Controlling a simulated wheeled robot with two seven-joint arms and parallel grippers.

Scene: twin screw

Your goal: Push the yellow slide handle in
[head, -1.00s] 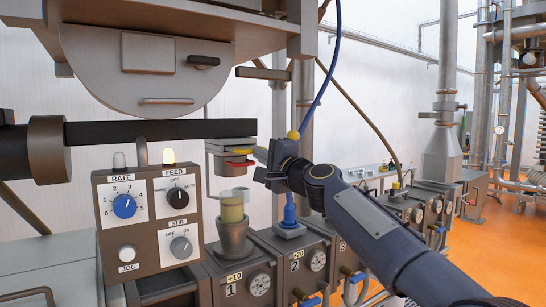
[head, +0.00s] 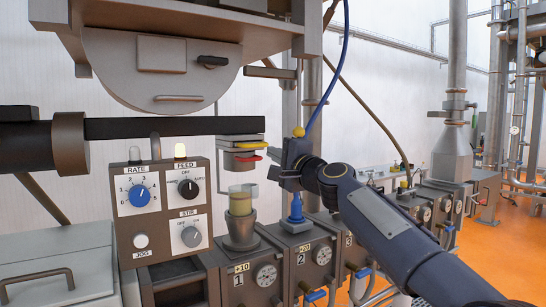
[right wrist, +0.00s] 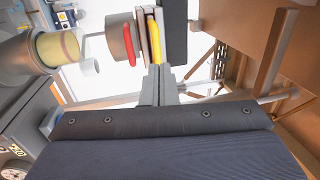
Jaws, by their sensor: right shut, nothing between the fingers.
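The yellow slide handle (head: 243,146) is a thin yellow bar beneath the end of the dark horizontal barrel (head: 170,127). It lies above a red handle (head: 247,158). In the right wrist view the yellow handle (right wrist: 157,40) stands just beyond my fingertips, with the red handle (right wrist: 129,46) to its left. My right gripper (head: 274,173) is shut and empty, a little below and right of the yellow handle in the head view. Its fingers (right wrist: 158,72) appear close to the handle's near end; whether they touch it I cannot tell. My left gripper is not in view.
A control box (head: 163,208) with knobs stands at the left. A cup-shaped holder (head: 240,228) with a yellowish cylinder sits below the handles. A blue fitting (head: 296,208) stands on the numbered modules. A blue cable (head: 329,85) hangs behind my right gripper.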

